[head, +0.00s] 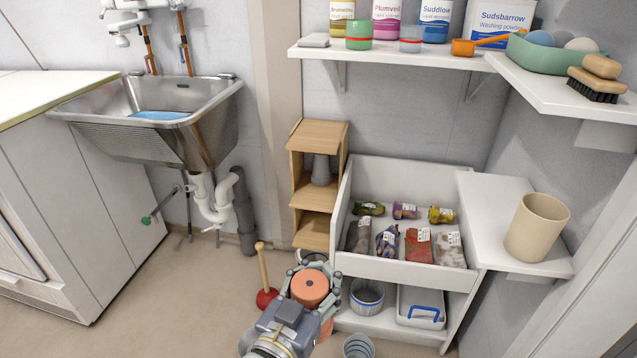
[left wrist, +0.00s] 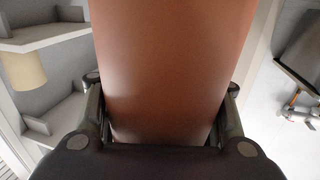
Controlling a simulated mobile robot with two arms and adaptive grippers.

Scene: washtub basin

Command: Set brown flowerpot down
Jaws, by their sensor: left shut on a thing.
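The brown flowerpot (head: 310,288) is orange-brown with a dark spot on the face turned to the head camera. My left gripper (head: 312,284) is shut on it, with fingers around both sides. In the left wrist view the flowerpot (left wrist: 170,70) fills the middle, between the two fingers of my left gripper (left wrist: 163,112). In the head view it is in front of the shelf unit's lower left corner; its height above the floor is hard to tell. My right gripper is in neither view.
A white shelf unit (head: 400,270) holds several bags. A ribbed pot (head: 367,294) and a white tub (head: 420,305) stand on its lower shelf. A beige pot (head: 537,226) stands on the right side shelf. A plunger (head: 266,297) and a grey-striped bucket (head: 358,347) are near my gripper.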

